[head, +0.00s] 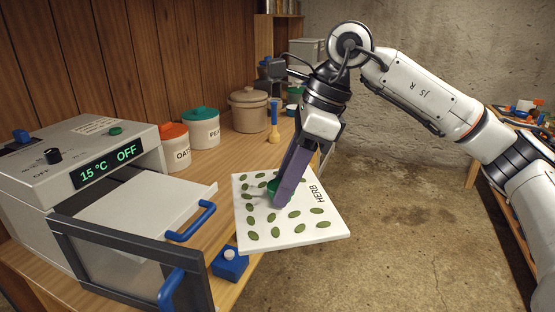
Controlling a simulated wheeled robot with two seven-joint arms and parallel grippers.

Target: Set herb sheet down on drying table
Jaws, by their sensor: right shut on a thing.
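The herb sheet (262,229) is a white board with several green leaves in rows and the word HERB along its right side. My right gripper (281,194) is shut on it from above, at a green part near its middle that the fingers partly hide. The sheet is tilted and reaches past the wooden counter's (222,172) right edge, over the floor; I cannot tell whether it touches the counter. No table in view is marked as the drying table. My left gripper is not in view.
A dryer (91,150) reading "15 °C OFF" stands at left, its dark-framed door (125,260) open and a blue-handled tray (140,203) sticking out. Canisters (200,128), a pot (248,110) and a blue block (230,263) sit on the counter. A cluttered bench (536,132) stands far right.

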